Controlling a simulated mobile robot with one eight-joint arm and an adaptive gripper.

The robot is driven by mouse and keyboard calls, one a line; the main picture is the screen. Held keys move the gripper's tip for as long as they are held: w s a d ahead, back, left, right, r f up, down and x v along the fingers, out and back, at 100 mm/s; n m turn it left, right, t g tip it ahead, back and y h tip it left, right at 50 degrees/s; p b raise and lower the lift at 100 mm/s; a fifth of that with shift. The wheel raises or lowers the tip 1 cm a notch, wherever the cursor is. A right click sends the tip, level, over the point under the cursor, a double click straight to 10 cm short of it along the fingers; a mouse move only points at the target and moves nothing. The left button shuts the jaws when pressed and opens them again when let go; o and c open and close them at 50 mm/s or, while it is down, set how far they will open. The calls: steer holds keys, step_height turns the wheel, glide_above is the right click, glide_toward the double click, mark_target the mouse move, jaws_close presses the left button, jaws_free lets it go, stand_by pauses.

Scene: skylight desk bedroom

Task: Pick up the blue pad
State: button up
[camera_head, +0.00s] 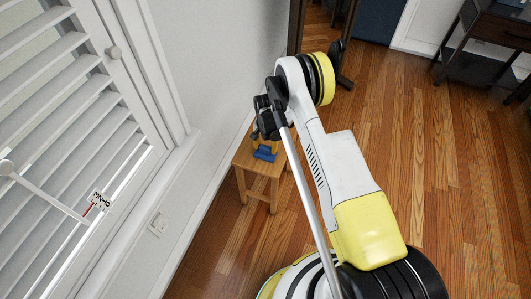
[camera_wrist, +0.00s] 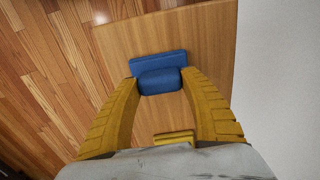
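The blue pad (camera_wrist: 160,82) lies on the small wooden stool top in the wrist view. It has a rounded front part and a wider flat part behind. It also shows on the stool in the head view (camera_head: 265,154). My gripper (camera_wrist: 161,80) points down over the stool, its two yellow fingers spread with the front part of the pad between their tips. The tips are close to the pad's sides; I cannot tell whether they touch it. In the head view my gripper (camera_head: 264,146) is small and partly hidden by my arm.
The wooden stool (camera_head: 256,182) stands against the white wall (camera_head: 215,90). A white louvred shutter (camera_head: 70,110) is at the left. Wooden floor (camera_head: 455,200) is clear to the right. A dark desk (camera_head: 495,32) stands at the upper right.

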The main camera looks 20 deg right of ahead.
mark_target(269, 147)
steer(key=shift+r+p, duration=0.4)
steer(key=shift+r, duration=0.25)
steer(key=r, duration=0.1)
steer(key=r+p, duration=0.1)
steer(key=d+r+p, duration=0.1)
steer(key=r, duration=0.1)
steer(key=shift+s+d, duration=0.1)
steer(key=shift+s, duration=0.15)
steer(key=s+d+r+p, duration=0.4)
steer(key=d+r, duration=0.1)
steer(key=d, duration=0.4)
steer(key=shift+d+r, duration=0.35)
